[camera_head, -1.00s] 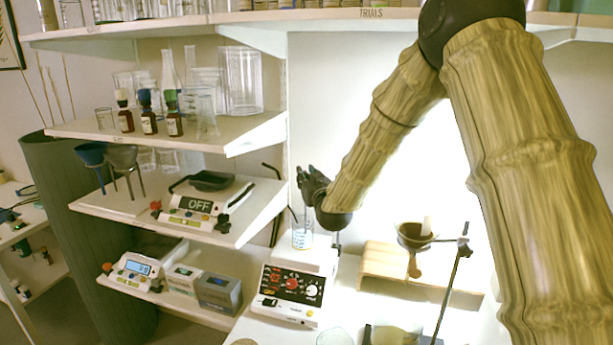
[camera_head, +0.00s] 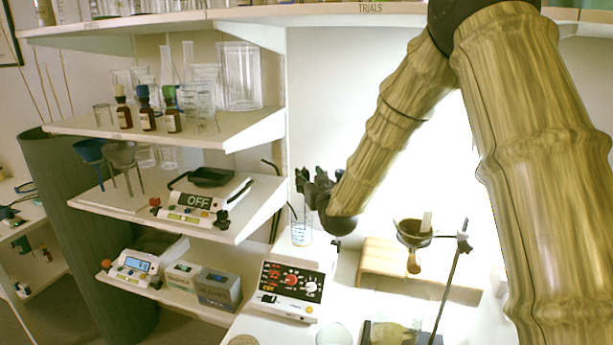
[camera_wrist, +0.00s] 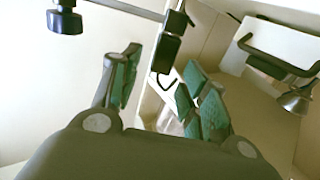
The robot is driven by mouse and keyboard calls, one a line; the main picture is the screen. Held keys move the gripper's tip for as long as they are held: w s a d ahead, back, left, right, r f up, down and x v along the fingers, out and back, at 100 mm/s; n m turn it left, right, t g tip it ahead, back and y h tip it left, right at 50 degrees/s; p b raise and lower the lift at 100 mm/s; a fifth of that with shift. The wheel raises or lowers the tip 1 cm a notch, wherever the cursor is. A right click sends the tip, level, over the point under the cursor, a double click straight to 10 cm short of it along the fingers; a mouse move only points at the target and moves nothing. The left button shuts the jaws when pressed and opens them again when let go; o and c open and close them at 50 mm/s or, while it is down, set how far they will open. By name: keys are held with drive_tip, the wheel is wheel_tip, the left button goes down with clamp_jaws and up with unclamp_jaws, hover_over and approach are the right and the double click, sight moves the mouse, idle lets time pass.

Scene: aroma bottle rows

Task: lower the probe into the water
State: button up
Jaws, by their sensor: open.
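A clear glass beaker (camera_head: 301,232) with blue markings stands on the white hotplate-stirrer (camera_head: 292,287). A thin dark rod (camera_head: 292,212), possibly the probe, shows at the beaker's upper left; I cannot tell where its lower end is. My gripper (camera_head: 312,184) is above and close to the beaker, in front of the wall. In the wrist view my gripper (camera_wrist: 160,84) has its green-padded fingers wide apart with nothing held between them. A black clamp block (camera_wrist: 167,48) on a metal bar is beyond the fingers, with a thin dark hooked piece below it. The water level cannot be made out.
A funnel on a stand (camera_head: 414,232) and a wooden block (camera_head: 380,262) are right of the hotplate. Shelves at left hold brown bottles (camera_head: 148,120), a balance marked OFF (camera_head: 198,200) and small boxes (camera_head: 218,288). Glassware (camera_head: 334,334) stands at the front.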

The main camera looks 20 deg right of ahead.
drive_tip(key=s, duration=0.8)
drive_tip(key=shift+s, duration=0.35)
